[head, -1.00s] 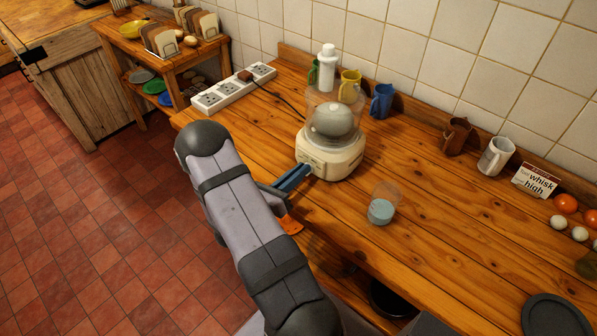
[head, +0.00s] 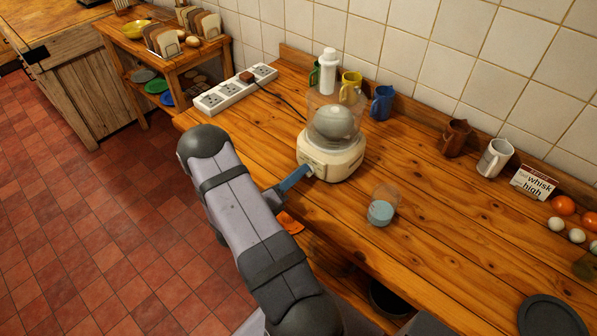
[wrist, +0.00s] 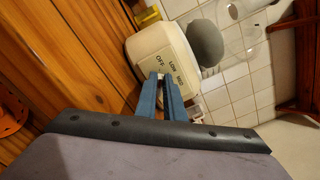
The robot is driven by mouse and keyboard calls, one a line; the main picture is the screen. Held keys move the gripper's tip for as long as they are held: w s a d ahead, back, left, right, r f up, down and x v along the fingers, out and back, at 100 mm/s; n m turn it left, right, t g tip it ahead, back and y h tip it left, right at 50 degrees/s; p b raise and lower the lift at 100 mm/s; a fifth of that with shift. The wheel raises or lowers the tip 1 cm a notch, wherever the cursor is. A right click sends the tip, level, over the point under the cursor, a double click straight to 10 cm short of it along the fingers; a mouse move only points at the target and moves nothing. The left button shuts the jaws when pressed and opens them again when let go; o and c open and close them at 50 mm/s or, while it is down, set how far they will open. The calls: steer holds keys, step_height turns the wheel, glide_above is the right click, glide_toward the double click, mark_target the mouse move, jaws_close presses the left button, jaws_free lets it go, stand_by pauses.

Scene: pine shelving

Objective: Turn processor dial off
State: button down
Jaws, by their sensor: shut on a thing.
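The food processor (head: 331,158) has a cream base and a clear bowl with a grey content. It stands on the wooden counter near the back wall. In the wrist view its base (wrist: 143,45) shows a panel with the labels OFF, LOW and a third, blurred one. My gripper (head: 306,171) has blue fingers that reach the front of the base. In the wrist view my gripper (wrist: 161,76) is shut on the dial, just below the labels. The fingers hide most of the dial, and I cannot tell clearly which label it points to.
A clear cup with pale blue content (head: 381,212) stands right of my gripper. A white power strip (head: 235,90) lies at the back left, with a cord running to the processor. Several mugs (head: 382,102) line the wall.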

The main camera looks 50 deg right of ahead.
steer(key=shift+n, duration=0.5)
steer(key=shift+w, duration=0.1)
steer(key=c, duration=1.9)
jaws_free()
steer(key=shift+o, duration=0.2)
steer(key=shift+a+f, duration=0.1)
steer(key=shift+a, duration=0.4)
steer(key=shift+a+b, duration=1.15)
steer(key=shift+a, duration=2.05)
